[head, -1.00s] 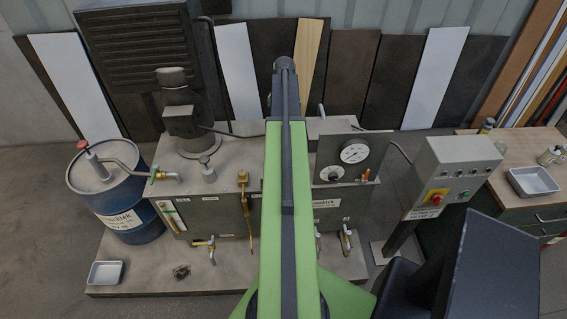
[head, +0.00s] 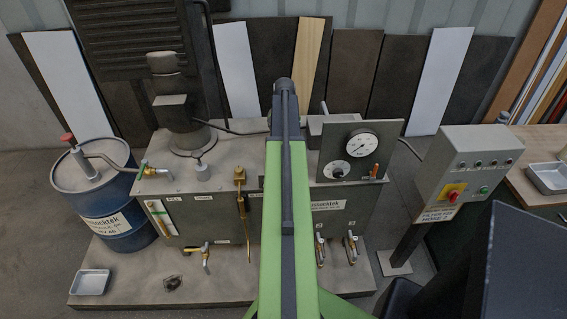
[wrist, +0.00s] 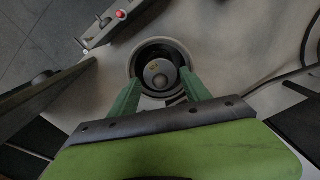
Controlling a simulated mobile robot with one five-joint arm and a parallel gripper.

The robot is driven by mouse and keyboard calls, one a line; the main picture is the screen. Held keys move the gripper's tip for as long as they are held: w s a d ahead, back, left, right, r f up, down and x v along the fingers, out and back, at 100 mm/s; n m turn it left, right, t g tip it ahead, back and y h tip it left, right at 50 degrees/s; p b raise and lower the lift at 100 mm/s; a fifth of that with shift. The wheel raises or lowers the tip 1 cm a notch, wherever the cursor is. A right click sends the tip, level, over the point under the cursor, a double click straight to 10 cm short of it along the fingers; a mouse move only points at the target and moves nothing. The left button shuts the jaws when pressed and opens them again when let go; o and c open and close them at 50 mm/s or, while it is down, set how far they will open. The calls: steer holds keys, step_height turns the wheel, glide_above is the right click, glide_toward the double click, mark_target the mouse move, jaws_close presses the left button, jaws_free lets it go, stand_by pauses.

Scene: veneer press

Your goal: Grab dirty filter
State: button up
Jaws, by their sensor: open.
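Whether the fingers touch the rim cannot be told. In the head view my arm hides the gripper and filter.
The grey tank machine (head: 220,180) carries a gauge panel (head: 347,172) right of my arm and a brass valve (head: 240,178) left of it. A control box (head: 465,165) stands at the right, a blue drum (head: 110,215) and a tray (head: 90,283) at the left.

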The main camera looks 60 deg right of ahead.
step_height(320, 180, down, 4)
steer(key=shift+a+r+b, duration=0.1)
steer(key=shift+r+b, duration=0.15)
steer(key=shift+b, duration=0.85)
steer(key=shift+r, duration=0.15)
steer(key=shift+c, duration=0.3)
jaws_close()
steer(key=shift+r+p, duration=0.15)
steer(key=shift+p, duration=0.15)
